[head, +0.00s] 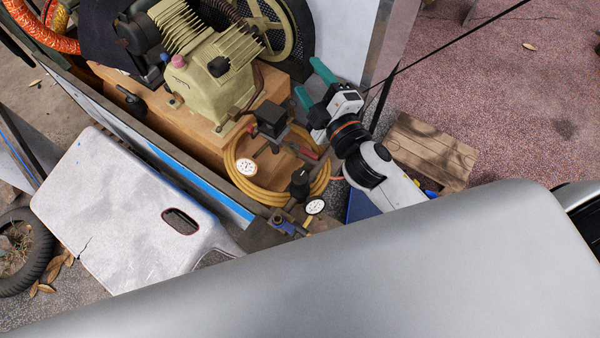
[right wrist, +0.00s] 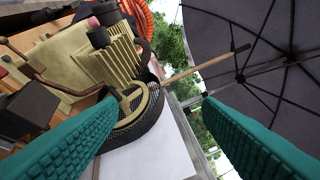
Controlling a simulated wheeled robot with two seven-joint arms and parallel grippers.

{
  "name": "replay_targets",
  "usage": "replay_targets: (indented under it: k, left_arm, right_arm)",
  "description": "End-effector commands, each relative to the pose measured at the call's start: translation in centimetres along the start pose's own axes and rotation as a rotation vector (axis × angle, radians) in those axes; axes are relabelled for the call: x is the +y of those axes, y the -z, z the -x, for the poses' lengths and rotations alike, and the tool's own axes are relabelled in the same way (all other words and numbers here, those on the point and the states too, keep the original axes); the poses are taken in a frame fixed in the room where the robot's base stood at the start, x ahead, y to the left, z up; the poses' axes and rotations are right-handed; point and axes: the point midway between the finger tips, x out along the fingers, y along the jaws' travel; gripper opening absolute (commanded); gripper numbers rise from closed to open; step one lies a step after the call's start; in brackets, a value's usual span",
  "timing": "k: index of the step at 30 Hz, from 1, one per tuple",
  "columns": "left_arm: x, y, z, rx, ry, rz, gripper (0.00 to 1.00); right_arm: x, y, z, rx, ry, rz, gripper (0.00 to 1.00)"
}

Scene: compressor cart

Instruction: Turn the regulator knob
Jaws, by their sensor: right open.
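The regulator knob (head: 299,182) is a small black upright cap above a brass fitting, beside a round white gauge (head: 315,207). It stands near the front corner of the cart, by a coiled yellow hose (head: 240,142). My right gripper (head: 312,82) is open and empty, with teal fingers pointing up and left, away from the knob and above it in the picture. In the right wrist view its two fingers (right wrist: 160,105) are spread wide, with the compressor's pulley wheel beyond them. The knob is not clearly visible in that view. My left gripper is not in view.
The olive compressor (head: 215,75) sits on a wooden base behind the knob. A black box (head: 270,118) and a second gauge (head: 246,167) are close by. A worn white panel (head: 125,215) with an oval slot lies left. A wooden board (head: 430,150) lies right.

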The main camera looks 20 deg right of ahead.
Motion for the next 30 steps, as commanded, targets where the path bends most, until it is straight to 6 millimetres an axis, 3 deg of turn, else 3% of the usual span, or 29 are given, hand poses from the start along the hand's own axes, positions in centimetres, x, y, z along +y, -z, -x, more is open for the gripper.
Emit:
replay_targets:
  k: [2, 5, 7, 10, 14, 18, 21, 24, 30]
  left_arm:
    - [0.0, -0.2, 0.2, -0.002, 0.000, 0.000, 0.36]
    - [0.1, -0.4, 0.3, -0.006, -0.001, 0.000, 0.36]
    - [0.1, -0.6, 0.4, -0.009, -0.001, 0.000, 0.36]
    - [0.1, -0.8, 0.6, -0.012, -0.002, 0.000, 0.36]
    - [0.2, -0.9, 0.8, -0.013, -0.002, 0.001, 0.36]
    - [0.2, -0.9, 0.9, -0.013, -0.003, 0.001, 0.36]
    - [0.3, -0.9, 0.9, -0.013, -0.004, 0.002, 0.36]
    - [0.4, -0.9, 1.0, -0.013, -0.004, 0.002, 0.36]
    - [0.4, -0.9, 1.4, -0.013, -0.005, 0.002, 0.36]
  right_arm:
    - [-2.3, -4.9, -0.8, -0.245, 0.102, 0.235, 0.60]
    - [-2.5, -10.6, 0.2, -0.562, 0.201, 0.556, 0.60]
    - [-1.2, -13.5, 1.7, -0.781, 0.245, 0.786, 0.60]
    - [2.4, -15.1, 4.2, -1.089, 0.260, 1.122, 0.60]
    - [7.5, -12.1, 6.8, -1.461, 0.180, 1.540, 0.60]
    - [10.4, -5.5, 8.1, -1.765, -0.011, 1.879, 0.60]
    - [10.7, -1.3, 8.4, -1.905, -0.159, 2.028, 0.60]
    - [10.4, 1.3, 8.5, -1.984, -0.266, 2.109, 0.60]
    - [11.4, 2.7, 8.5, -2.025, -0.328, 2.141, 0.60]
